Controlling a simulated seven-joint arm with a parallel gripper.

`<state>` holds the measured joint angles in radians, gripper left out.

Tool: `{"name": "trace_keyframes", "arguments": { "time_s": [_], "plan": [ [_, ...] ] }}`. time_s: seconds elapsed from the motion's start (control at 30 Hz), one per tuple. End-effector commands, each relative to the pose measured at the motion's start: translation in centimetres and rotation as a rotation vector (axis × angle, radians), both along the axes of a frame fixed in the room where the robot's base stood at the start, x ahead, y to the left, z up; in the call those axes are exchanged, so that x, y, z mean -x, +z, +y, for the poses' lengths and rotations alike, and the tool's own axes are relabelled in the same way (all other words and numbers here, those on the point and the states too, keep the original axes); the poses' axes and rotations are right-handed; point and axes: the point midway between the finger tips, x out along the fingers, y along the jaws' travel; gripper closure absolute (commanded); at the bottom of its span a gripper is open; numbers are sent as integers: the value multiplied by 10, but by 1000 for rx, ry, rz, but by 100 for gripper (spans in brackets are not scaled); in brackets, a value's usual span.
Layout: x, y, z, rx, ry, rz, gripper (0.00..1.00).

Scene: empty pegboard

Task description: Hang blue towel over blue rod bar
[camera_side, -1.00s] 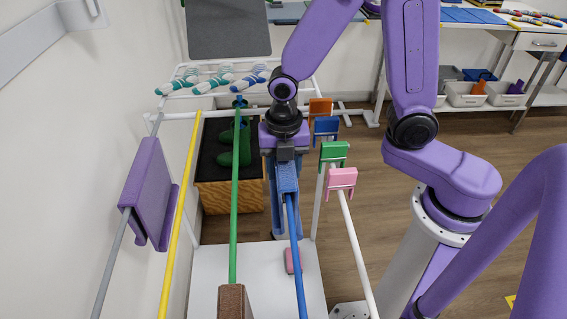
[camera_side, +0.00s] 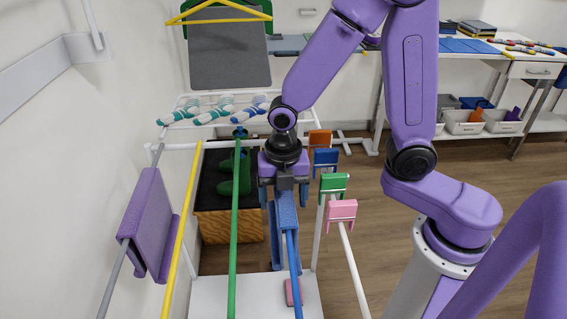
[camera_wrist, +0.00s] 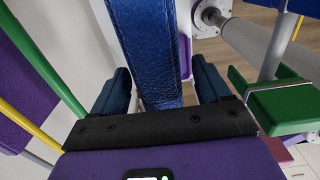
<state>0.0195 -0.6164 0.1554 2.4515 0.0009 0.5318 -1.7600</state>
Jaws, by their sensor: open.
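The blue towel (camera_side: 285,222) hangs folded over the blue rod bar (camera_side: 294,272), with cloth down on both sides of it. In the wrist view the towel (camera_wrist: 150,60) runs as a blue textured strip between the fingers. My gripper (camera_side: 284,192) is just above and behind the towel, with its fingers spread. In the wrist view my gripper (camera_wrist: 160,88) is open, one finger on each side of the towel with a gap to it. The rod where the towel lies over it is hidden.
A purple towel (camera_side: 150,225) hangs on the grey rod at left. Yellow (camera_side: 180,230) and green (camera_side: 235,220) rods run close to the left. Orange, blue, green (camera_side: 333,185) and pink (camera_side: 341,211) clips sit to the right. A pink block (camera_side: 293,292) lies on the white board below.

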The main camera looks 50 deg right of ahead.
Motion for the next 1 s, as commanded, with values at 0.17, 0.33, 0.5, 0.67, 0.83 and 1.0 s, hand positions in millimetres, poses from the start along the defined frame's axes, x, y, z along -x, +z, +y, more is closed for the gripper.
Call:
{"name": "trace_keyframes", "arguments": {
  "time_s": [0.17, 0.33, 0.5, 0.67, 0.83, 1.0],
  "plan": [
    [-1, 25, 1, -4, 0, -7, 24],
    [-1, 57, 0, -4, 0, -7, 24],
    [-1, 91, 0, -4, -1, -7, 24],
    [-1, 122, 0, -4, -1, -6, 24],
    [0, 149, 0, -2, -1, -4, 24],
    [0, 164, 0, -1, -1, -1, 24]
  ]
}}
